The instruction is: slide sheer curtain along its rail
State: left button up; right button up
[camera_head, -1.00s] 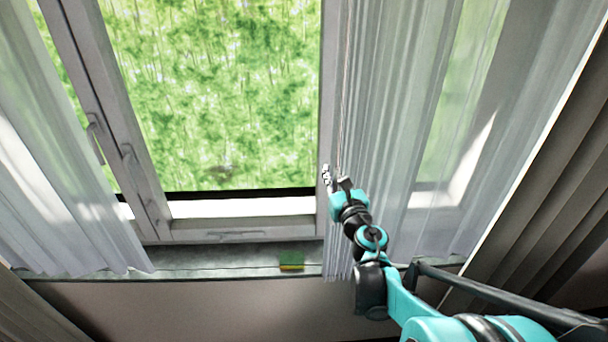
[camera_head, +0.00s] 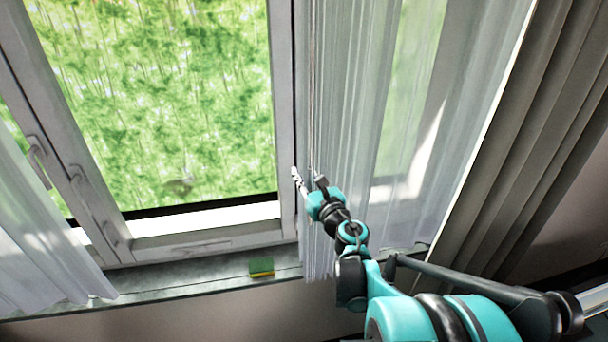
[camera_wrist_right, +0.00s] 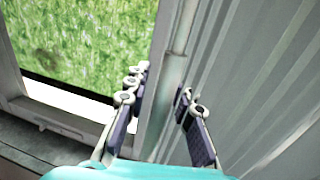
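The right-hand sheer curtain (camera_head: 345,120) hangs in pale, see-through folds over the right part of the window. Its gathered left edge also shows in the right wrist view (camera_wrist_right: 172,85). My right gripper (camera_head: 308,180) is at that left edge, in the lower half of the curtain. In the right wrist view its two fingers (camera_wrist_right: 162,88) stand apart, one on each side of the edge. Whether either finger touches the cloth I cannot tell. Another sheer curtain (camera_head: 40,240) hangs at the far left. The rail is out of view. My left gripper is not in view.
A window frame (camera_head: 285,120) stands just behind the curtain's edge, with handles on the left frame. A green and yellow sponge (camera_head: 261,267) lies on the sill (camera_head: 190,278). A heavy grey-brown drape (camera_head: 510,140) hangs at the right. The glass between the sheers is uncovered.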

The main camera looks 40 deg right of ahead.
aim_at(311, 185)
jog(key=v, duration=0.7)
jog(key=shift+s, duration=0.25)
jog(key=shift+a, duration=0.1)
dwell(0.4)
